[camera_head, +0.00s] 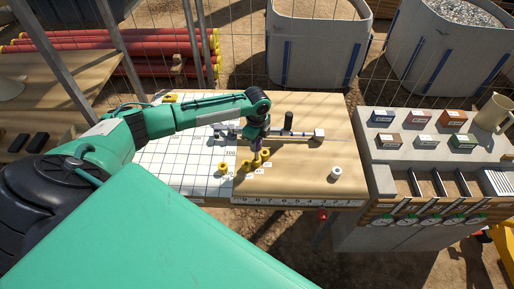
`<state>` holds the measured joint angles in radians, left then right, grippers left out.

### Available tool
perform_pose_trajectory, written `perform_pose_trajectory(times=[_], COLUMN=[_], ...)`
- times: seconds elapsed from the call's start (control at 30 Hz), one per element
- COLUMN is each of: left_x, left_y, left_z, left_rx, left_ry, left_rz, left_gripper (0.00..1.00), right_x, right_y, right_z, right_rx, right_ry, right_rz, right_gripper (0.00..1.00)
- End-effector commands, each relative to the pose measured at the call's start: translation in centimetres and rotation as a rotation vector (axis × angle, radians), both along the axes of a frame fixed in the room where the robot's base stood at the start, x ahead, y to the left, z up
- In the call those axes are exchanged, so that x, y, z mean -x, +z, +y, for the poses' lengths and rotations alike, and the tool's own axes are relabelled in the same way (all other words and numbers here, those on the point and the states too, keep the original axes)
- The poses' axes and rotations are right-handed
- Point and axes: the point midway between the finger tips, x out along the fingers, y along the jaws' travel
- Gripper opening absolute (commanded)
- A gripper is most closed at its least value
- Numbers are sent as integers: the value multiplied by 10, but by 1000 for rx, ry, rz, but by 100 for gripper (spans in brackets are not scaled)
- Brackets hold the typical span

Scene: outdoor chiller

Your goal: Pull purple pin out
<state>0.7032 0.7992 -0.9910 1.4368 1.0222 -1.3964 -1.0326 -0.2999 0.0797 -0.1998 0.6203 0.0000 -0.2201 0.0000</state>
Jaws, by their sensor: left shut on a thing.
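My left arm reaches in from the left over the wooden table. My left gripper (257,140) points down near the middle of the table and is shut on the purple pin (256,148). Only a small purple part of the pin shows below the fingers. My right gripper is not in view.
A white gridded sheet (180,155) covers the table's left part. A white cylinder (335,173) stands at right. A black cylinder (288,121) stands behind, by a metal bar. A grey bench (385,153) with small boxes adjoins at right.

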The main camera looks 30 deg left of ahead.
Motion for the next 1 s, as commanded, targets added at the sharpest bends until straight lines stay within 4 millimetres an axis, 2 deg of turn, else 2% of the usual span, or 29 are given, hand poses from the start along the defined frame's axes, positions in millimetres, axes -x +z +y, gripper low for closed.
perform_pose_trajectory(times=[0.37,1.0], left_x=[0,0], left_y=[7,52], left_z=[0,0], left_rx=[0,0], left_ry=[0,0], left_rz=[-1,0], left_gripper=[0,0], right_x=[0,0], right_y=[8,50], right_z=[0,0], right_rx=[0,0], right_ry=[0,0], right_rz=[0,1], right_gripper=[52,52])
